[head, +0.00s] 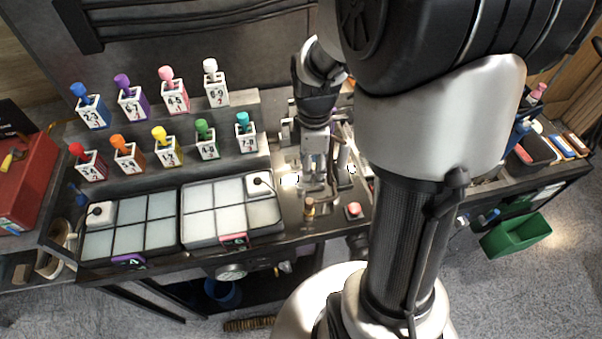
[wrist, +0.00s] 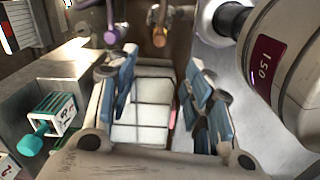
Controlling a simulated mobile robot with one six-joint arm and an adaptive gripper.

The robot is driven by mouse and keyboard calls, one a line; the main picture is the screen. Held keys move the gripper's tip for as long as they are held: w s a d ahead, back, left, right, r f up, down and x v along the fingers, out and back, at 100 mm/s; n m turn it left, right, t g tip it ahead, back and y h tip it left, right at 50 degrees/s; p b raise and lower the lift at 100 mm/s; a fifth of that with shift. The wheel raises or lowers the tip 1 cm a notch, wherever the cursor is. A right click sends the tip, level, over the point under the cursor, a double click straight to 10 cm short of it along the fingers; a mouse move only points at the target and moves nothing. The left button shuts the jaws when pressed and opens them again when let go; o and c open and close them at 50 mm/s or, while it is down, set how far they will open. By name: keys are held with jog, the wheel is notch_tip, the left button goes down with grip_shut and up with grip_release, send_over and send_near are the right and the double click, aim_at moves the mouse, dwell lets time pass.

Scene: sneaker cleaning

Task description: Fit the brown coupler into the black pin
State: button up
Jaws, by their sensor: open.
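My gripper (head: 316,172) points down over the right part of the bench in the head view. In the wrist view its blue-padded fingers (wrist: 158,88) stand apart with nothing held between them. A small brown-orange piece, which looks like the brown coupler (head: 309,208), stands upright near the bench's front edge, just below my gripper in the head view. A brown-orange cylindrical end, perhaps the same piece (wrist: 159,36), shows beyond the fingers in the wrist view. I cannot make out the black pin in either view.
Two trays of pale square tiles (head: 215,213) lie left of my gripper. A red button (head: 353,209) sits to its right. Numbered blocks with coloured knobs (head: 207,138) stand behind the trays. A purple rod (wrist: 110,35) is close to the left finger in the wrist view.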

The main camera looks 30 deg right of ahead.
aim_at(309, 201)
notch_tip(309, 201, down, 17)
jog(key=b, duration=0.3)
jog(key=shift+a+r+b, duration=0.1)
jog(key=shift+b, duration=0.3)
grip_shut()
dwell(0.7)
jog(key=shift+r, duration=0.1)
jog(key=shift+r+p, duration=1.9)
jog(key=shift+r, duration=0.5)
notch_tip(309, 201, up, 6)
jog(key=p, duration=0.4)
